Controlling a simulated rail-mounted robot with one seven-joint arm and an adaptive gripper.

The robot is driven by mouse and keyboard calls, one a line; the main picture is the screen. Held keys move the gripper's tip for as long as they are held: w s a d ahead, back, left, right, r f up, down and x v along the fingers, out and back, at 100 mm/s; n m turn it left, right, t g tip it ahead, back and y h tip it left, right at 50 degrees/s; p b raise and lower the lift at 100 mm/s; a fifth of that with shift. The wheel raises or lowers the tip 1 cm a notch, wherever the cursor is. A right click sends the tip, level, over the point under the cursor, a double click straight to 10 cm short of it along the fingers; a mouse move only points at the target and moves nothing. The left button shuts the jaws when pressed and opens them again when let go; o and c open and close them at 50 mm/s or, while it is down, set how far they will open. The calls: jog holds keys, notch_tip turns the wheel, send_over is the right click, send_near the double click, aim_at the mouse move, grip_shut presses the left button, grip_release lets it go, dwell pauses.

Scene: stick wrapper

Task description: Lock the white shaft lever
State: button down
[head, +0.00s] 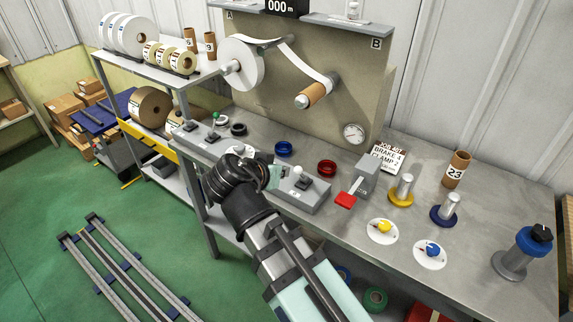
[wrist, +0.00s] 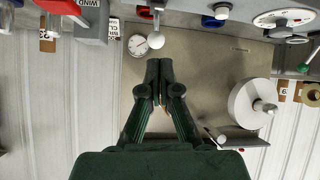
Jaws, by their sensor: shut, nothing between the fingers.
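The white shaft lever is a short metal stem with a white ball knob (head: 304,170). It stands on a low grey box (head: 312,195) at the front of the bench. In the wrist view the white knob (wrist: 155,40) is just beyond my fingertips, apart from them in the picture. My gripper (wrist: 160,97) is shut and empty, its dark fingers together. In the head view my gripper (head: 268,172) is left of the lever, partly hidden by my wrist. I cannot tell the exact gap in depth, nor the lever's lock position.
A green-knobbed lever (head: 215,115) stands to the left. A red-handled lever (head: 345,199) on a grey box is to the right. Blue (head: 284,148) and red (head: 327,168) rings lie behind. An upright panel (head: 285,100) carries a white roll (head: 240,64).

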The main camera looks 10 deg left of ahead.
jog(key=shift+v, duration=1.05)
jog(key=shift+f, duration=0.1)
